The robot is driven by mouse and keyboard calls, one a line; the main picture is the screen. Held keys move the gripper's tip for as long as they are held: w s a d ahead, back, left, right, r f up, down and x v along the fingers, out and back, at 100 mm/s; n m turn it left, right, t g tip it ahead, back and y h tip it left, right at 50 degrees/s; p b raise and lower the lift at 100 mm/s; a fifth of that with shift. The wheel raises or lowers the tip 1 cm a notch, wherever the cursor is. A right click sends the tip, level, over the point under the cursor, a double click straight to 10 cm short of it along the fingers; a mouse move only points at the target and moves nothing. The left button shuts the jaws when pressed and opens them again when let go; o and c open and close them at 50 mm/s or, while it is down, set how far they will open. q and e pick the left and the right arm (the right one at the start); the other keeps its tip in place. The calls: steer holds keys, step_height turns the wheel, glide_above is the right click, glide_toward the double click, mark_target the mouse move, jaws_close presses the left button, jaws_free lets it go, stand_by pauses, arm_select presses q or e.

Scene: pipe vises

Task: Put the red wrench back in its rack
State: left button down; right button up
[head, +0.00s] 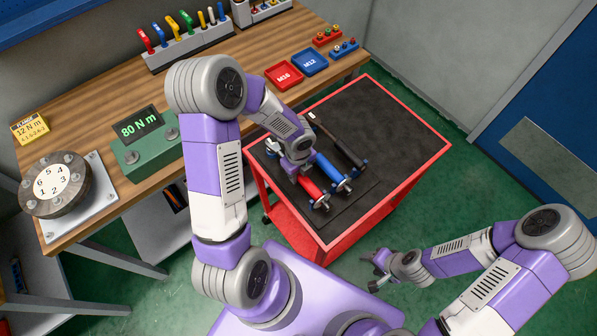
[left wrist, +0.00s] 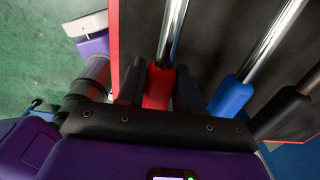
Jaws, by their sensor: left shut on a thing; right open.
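The red wrench (head: 309,187) has a red handle and a shiny metal shaft, and lies over the dark top of the red cart (head: 408,173). My left gripper (head: 303,172) is shut on its handle. In the left wrist view the red handle (left wrist: 158,90) sits between the two dark fingers of the gripper (left wrist: 159,82), with its shaft pointing away. The arm hides part of the wrench in the head view. I cannot tell whether the wrench touches the surface or a rack. My right gripper (head: 380,268) is open and empty, in front of the cart.
A blue-handled wrench (head: 329,168) and a dark-handled wrench (head: 338,141) lie close beside the red one. The wooden bench (head: 95,105) holds a torque display (head: 140,125), a numbered flange (head: 55,187), trays (head: 284,75) and a tool holder (head: 188,47). The cart's right side is clear.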

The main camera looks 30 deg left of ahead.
arm_select(q)
steer(key=c, duration=0.7)
jaws_free()
steer(key=shift+o, duration=0.2)
step_height(320, 180, up, 8)
steer(key=shift+f+p, duration=0.2)
steer(key=shift+p, duration=0.95)
